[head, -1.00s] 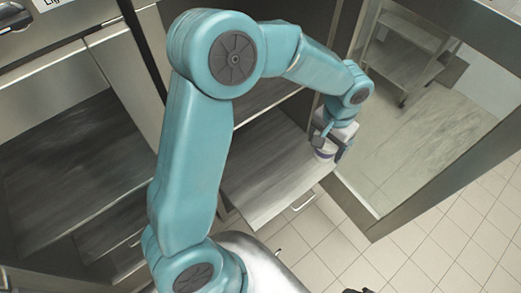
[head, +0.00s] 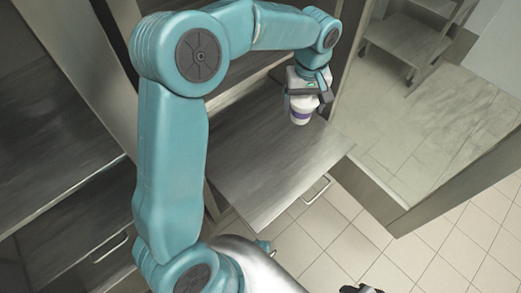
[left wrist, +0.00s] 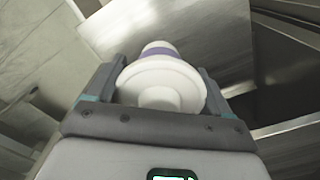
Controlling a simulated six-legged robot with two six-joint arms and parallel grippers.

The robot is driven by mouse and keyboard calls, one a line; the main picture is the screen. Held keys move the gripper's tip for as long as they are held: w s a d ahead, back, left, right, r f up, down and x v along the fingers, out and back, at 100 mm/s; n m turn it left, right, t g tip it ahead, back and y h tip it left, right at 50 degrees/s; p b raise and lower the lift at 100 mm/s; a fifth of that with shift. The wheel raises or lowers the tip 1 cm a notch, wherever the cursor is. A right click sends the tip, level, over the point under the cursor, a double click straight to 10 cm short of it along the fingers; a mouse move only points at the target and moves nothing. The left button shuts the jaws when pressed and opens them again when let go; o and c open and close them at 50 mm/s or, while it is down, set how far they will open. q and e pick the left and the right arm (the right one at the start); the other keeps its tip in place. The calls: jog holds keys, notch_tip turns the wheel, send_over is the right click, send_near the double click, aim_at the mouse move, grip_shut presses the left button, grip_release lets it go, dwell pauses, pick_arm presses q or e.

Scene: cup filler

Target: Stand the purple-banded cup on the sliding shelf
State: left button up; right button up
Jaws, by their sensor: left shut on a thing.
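The purple-banded cup (head: 300,116) is white with a purple band and shows in the head view over the back right part of the sliding shelf (head: 265,180). My left gripper (head: 308,96) is shut on it from above, around its upper part. In the left wrist view the cup's white lid (left wrist: 160,85) sits between the two fingers, with the purple band beyond it. The cup looks near upright. I cannot tell whether its base touches the shelf. My right gripper is not clearly in view.
The shelf is pulled out from the cabinet, with a metal handle (head: 316,190) at its front. Its front and left surface is bare. A glass-like panel and frame stand to the right, with a metal trolley (head: 405,40) beyond. Tiled floor (head: 335,235) lies in front.

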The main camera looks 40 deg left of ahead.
aim_at(293, 114)
pick_arm(q)
jog(key=f+n+b, duration=0.1)
jog(key=a+f+n+b, duration=0.1)
jog(key=f+b, duration=0.1)
jog(key=a+f+b, duration=0.1)
jog(key=f+b, duration=0.1)
jog(key=shift+a+f+n, duration=0.15)
jog(key=shift+a+n, duration=0.05)
jog(key=shift+n, duration=0.2)
jog(key=shift+a+f, duration=0.1)
jog(key=shift+f, duration=0.3)
jog(key=shift+f+b, duration=3.45)
jog(key=shift+f, duration=6.2)
pick_arm(e)
jog(key=shift+f, duration=7.05)
pick_arm(q)
jog(key=o, duration=1.4)
jog(key=shift+r, duration=0.25)
notch_tip(293, 114, up, 12)
jog(key=p, duration=0.4)
jog(key=shift+f, duration=0.1)
pick_arm(e)
notch_tip(293, 114, up, 4)
jog(key=shift+s+d, duration=0.1)
jog(key=shift+d, duration=0.05)
